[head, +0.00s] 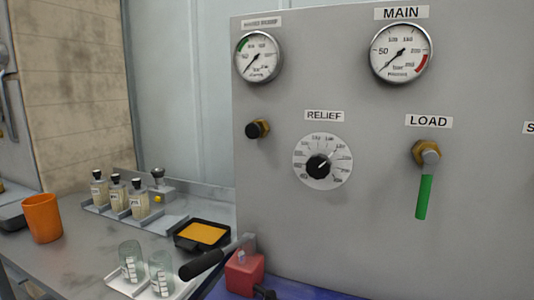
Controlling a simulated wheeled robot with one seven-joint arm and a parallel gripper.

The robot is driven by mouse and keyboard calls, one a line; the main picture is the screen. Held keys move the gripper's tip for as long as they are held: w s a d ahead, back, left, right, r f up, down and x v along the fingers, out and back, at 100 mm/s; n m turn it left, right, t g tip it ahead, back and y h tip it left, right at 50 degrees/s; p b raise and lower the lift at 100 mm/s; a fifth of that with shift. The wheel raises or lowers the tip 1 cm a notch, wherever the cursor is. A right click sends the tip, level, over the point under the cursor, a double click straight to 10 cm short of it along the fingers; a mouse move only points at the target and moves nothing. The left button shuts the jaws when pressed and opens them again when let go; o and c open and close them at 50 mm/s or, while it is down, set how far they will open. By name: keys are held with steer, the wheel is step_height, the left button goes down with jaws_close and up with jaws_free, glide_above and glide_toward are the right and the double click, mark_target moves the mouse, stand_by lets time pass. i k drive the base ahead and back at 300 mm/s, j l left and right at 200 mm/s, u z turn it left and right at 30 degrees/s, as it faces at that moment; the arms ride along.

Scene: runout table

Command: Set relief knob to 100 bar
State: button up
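The relief knob (318,166) is a black round knob on a pale numbered dial (324,181), under the label RELIEF (324,115) on the grey panel. Its pointer seems turned to the upper right; the scale numbers are too small to read surely. The MAIN gauge (401,53) at the upper right has its needle pointing to the lower left, near the low end. My gripper is not in view, and nothing touches the knob.
Right of the dial, a green-handled LOAD lever (424,190) hangs down. Below are a long black handle (207,264) and a red block (244,272). Bottles (138,203) and an orange cup (42,218) stand left.

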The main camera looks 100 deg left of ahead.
mark_target(318, 166)
steer(key=u, duration=2)
steer(key=i+l, duration=0.1)
steer(key=i, duration=0.25)
